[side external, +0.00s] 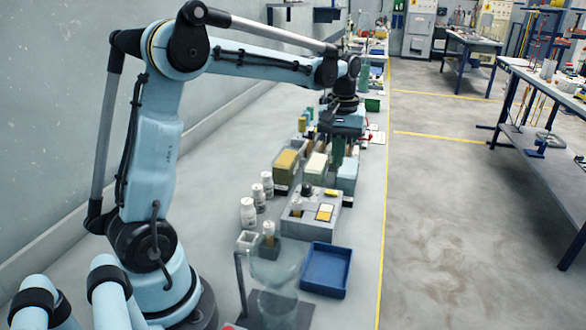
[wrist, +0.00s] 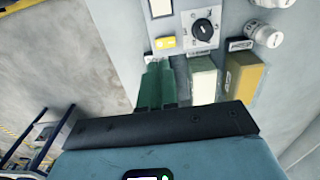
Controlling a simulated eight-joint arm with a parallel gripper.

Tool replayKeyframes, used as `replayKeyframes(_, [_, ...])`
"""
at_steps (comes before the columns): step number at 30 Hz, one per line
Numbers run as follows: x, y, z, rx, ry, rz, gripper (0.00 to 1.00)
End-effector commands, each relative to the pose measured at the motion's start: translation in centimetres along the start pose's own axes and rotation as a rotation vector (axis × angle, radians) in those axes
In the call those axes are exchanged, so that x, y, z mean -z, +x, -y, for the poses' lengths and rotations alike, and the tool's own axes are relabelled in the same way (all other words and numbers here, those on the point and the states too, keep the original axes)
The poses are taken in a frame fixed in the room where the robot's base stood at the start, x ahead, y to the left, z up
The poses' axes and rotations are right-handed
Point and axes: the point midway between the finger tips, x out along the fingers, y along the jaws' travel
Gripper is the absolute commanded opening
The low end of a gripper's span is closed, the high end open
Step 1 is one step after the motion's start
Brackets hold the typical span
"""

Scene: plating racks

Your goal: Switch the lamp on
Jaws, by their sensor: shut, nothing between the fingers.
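I see nothing that I can surely call a lamp. A grey control box (side external: 298,226) has a black knob (side external: 306,189), a small yellow label and pale panels on top. In the wrist view the same knob (wrist: 204,29) shows on a white dial plate, with the yellow label (wrist: 165,43) beside it. My gripper (side external: 338,166) has green fingers pointing down, beyond the box and above or beside the right-hand tank of a row. In the wrist view my gripper (wrist: 158,64) is shut and empty, its fingertips apart from the knob.
A yellow-filled tank (side external: 283,178) and a pale-filled tank (side external: 313,178) stand left of my fingers. Several white bottles (side external: 248,213) stand left of the box. A blue tray (side external: 325,270) and a clear glass vessel (side external: 277,268) are nearer the camera. The floor right is open.

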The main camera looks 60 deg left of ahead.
Motion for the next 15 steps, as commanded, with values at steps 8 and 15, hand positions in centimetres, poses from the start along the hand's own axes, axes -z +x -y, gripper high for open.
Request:
replayKeyframes(8, [0.0, 4.7, 0.0, 0.000, 0.000, -0.001, 0.00])
replayKeyframes(15, [0.0, 7.1, 0.0, 0.001, -0.001, -0.003, 0.00])
